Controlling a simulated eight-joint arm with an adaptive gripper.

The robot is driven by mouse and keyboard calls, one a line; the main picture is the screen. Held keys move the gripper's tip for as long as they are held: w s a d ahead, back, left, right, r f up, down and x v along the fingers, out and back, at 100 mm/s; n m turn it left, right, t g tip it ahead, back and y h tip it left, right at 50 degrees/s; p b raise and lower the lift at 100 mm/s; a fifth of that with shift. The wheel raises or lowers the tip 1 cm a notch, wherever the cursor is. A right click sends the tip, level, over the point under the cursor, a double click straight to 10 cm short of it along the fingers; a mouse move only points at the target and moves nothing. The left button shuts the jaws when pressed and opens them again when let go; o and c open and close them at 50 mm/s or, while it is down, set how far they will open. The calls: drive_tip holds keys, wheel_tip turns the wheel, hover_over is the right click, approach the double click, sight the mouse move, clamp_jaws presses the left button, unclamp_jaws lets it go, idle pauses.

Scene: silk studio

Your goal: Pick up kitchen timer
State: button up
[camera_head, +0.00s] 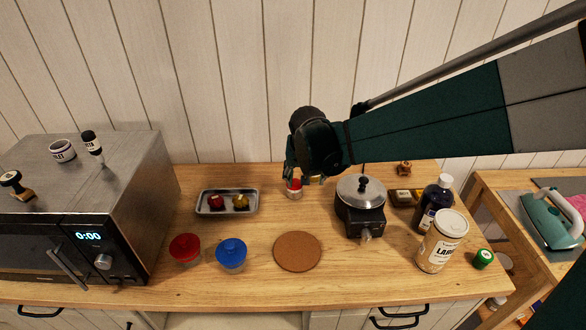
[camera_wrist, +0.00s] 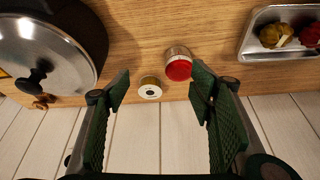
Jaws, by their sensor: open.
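My gripper (camera_head: 306,179) is open and empty above the back of the wooden worktop, pointing down. In the wrist view its two green padded fingers (camera_wrist: 160,82) are spread apart. A small round item with a white face, a dark centre and a brassy rim (camera_wrist: 150,88) shows between the fingers near the worktop's back edge; it may be the kitchen timer. A small metal cylinder with a red top (camera_wrist: 178,67) stands beside it, close to the right fingertip; it also shows under my gripper in the head view (camera_head: 294,189). No finger visibly grips either item.
A lidded pot on a dark heater (camera_head: 361,192) stands right of my gripper, a metal tray (camera_head: 207,207) left of it. A cork mat (camera_head: 298,251), red jar (camera_head: 185,248) and blue jar (camera_head: 231,254) lie in front. A bottle (camera_head: 433,205) and labelled jar (camera_head: 441,243) stand right.

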sight(294, 183)
drive_tip(key=w+a+f, duration=0.1)
drive_tip(key=w+a, duration=0.1)
drive_tip(key=w+a+f+p, duration=0.1)
drive_tip(key=w+a+f, duration=0.1)
drive_tip(key=shift+f, duration=0.25)
drive_tip(key=shift+x, duration=1.3)
drive_tip(key=shift+f, duration=0.1)
drive_tip(key=shift+b+x, duration=0.5)
drive_tip(key=shift+x, duration=2)
drive_tip(key=shift+c, duration=0.7)
drive_tip(key=c, duration=0.9)
